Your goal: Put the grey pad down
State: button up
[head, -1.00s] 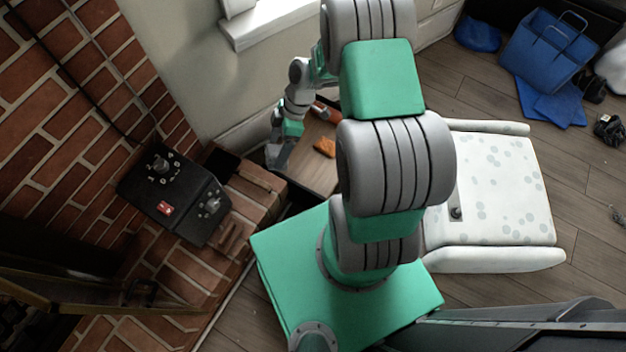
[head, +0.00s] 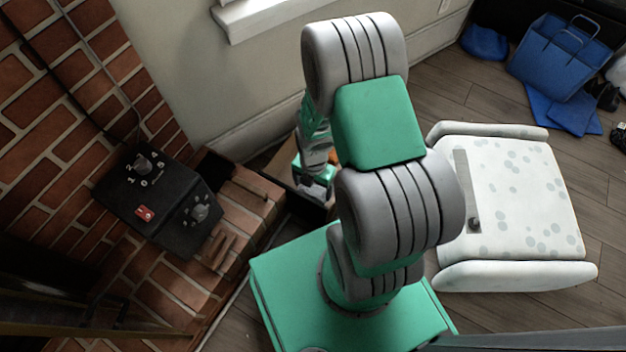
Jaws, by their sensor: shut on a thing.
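My gripper (head: 314,188) points down over the small wooden table (head: 271,166), between the brick hearth and my arm. It is shut on the grey pad, of which only a small grey patch below the green wrist can be made out. My arm hides much of the table and part of the gripper. I cannot tell whether the pad touches anything beneath it.
An orange object (head: 334,157) on the table shows beside my arm. A black control box (head: 158,205) lies on the brick hearth (head: 250,200) at left. A white spotted armchair (head: 520,200) stands at right, with a blue bag (head: 558,55) beyond it.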

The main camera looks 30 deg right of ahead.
jog(key=w+d+f+b, duration=0.1)
jog(key=w+f, duration=0.1)
jog(key=w+d+f+b, duration=0.1)
jog(key=w+f+b, duration=0.1)
jog(key=w, duration=0.1)
jog(key=w+d+f+b, duration=0.1)
jog(key=w+f, duration=0.1)
jog(key=f, duration=0.1)
jog(key=shift+w+d, duration=0.15)
jog(key=shift+w, duration=0.05)
jog(key=f+b, duration=0.1)
jog(key=f, duration=0.2)
jog(key=shift+w+d+f+b, duration=0.15)
jog(key=shift+w+f+b, duration=0.1)
jog(key=shift+w+b, duration=0.1)
jog(key=shift+c, duration=0.5)
jog(key=o, duration=1.1)
